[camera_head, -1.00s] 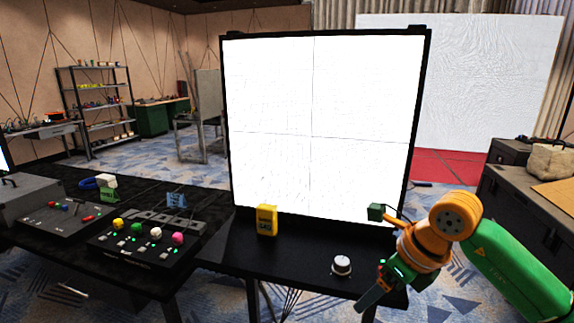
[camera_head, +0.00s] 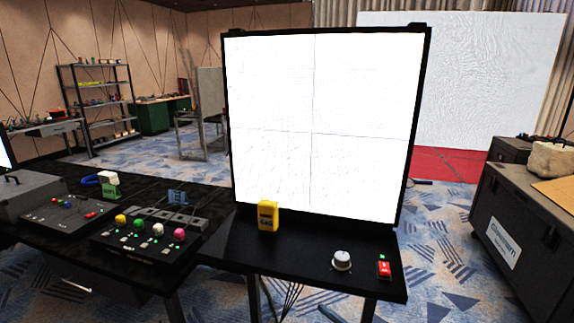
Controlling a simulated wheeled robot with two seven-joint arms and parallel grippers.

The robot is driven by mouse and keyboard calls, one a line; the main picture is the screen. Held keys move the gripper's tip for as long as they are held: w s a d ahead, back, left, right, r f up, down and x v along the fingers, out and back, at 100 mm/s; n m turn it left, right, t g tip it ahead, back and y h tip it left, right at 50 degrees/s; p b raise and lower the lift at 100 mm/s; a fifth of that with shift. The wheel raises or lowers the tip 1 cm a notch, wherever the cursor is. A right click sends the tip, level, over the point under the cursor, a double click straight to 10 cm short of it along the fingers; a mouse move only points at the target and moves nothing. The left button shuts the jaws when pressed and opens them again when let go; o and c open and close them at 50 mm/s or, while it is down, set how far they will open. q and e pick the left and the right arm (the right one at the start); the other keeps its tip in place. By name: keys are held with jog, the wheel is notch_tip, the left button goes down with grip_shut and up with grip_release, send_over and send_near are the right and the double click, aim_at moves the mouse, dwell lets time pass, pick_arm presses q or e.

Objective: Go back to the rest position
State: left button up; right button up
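Only a small teal tip (camera_head: 330,313) shows at the bottom edge of the head view, below the front of the black table. It looks like the end of my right gripper, but the rest of it is out of frame, so I cannot see whether it is open or shut. My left gripper is not in view. The video wall (camera_head: 318,128) stands upright behind the table, lit plain white in its four panels.
The black table (camera_head: 225,252) holds a yellow box (camera_head: 268,216), a silver knob (camera_head: 342,260) and a red button (camera_head: 383,268) with a green light. To the left are a panel of coloured buttons (camera_head: 140,246) and a grey case (camera_head: 28,192). A dark crate (camera_head: 510,240) stands right.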

jog(key=s+d+f+m+g+h, duration=0.1)
jog(key=s+d+f+m+h, duration=0.3)
jog(key=f, duration=0.4)
jog(key=s+d+f+m+g+h, duration=0.1)
jog(key=s+d+f+m+h, duration=0.1)
jog(key=s+f+m, duration=0.35)
jog(key=s+d+f+m+g+h, duration=0.1)
jog(key=s+d+f+m+h, duration=0.15)
jog(key=s+f, duration=0.45)
jog(key=s+d+f+m+g+h, duration=0.1)
jog(key=s+f+m+g, duration=0.2)
jog(key=s, duration=1)
jog(key=s+d+f+m+g+h, duration=0.1)
jog(key=s+f+m+g, duration=0.1)
jog(key=s+f+g, duration=0.3)
jog(key=s+f, duration=0.4)
jog(key=s, duration=0.4)
jog(key=shift+f+m+g, duration=0.2)
jog(key=shift+m+g, duration=0.2)
